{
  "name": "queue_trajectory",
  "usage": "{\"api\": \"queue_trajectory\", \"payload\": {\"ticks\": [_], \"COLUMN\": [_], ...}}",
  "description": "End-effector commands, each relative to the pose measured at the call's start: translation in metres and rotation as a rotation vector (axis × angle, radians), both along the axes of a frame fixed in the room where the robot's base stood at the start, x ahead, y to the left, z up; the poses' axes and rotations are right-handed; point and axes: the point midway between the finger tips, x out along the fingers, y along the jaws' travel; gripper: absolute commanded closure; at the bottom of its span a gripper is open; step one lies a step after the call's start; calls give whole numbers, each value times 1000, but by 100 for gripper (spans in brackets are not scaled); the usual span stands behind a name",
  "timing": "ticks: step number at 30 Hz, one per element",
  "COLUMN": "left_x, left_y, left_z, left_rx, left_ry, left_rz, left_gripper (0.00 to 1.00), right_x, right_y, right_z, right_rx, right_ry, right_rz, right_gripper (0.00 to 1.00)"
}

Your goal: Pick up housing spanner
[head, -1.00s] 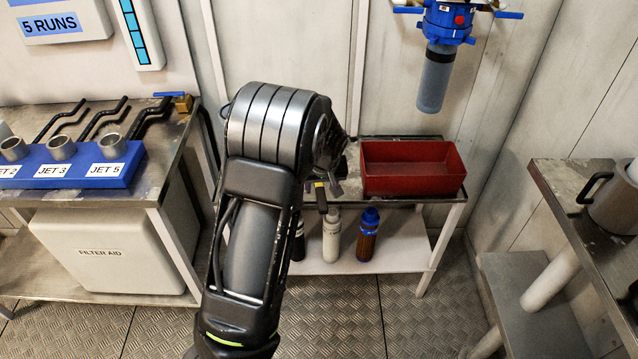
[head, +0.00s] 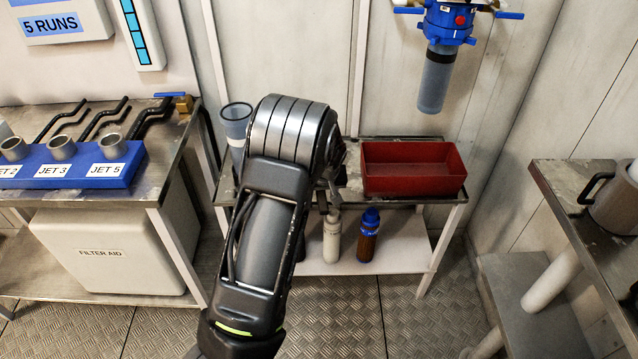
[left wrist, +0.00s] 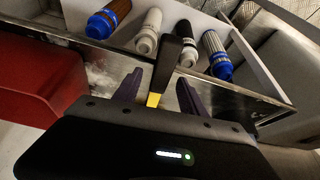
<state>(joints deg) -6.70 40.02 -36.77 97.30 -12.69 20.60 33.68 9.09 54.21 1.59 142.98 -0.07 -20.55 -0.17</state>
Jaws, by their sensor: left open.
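The housing spanner shows in the left wrist view as a black handle (left wrist: 171,58) with a yellow band, jutting over the front edge of the low bench. My left gripper (left wrist: 157,92) is open, with one dark finger on each side of the handle and a gap to each. I cannot tell how deep the handle sits between them. In the head view my left gripper (head: 334,192) is at the bench's front edge, left of the red tray, and my arm hides most of the spanner. My right gripper is not in view.
The red tray (head: 412,190) stands on the low bench (head: 445,205). Several filter cartridges, including a brown one with a blue cap (head: 368,236), stand on the shelf below. A blue filter housing (head: 436,75) hangs above.

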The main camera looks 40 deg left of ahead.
Motion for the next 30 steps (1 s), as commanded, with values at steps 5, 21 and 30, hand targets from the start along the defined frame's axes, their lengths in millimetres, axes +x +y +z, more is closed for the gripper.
{"api": "queue_trajectory", "payload": {"ticks": [5, 21, 30], "left_x": [0, 0, 0], "left_y": [0, 0, 0], "left_z": [0, -3, -5], "left_rx": [0, 0, 0], "left_ry": [0, 0, 0], "left_rz": [0, 0, 0], "left_gripper": [51, 51, 57], "right_x": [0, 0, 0], "right_y": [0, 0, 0], "right_z": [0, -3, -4], "right_rx": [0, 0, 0], "right_ry": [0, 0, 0], "right_rz": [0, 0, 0], "right_gripper": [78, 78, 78]}}
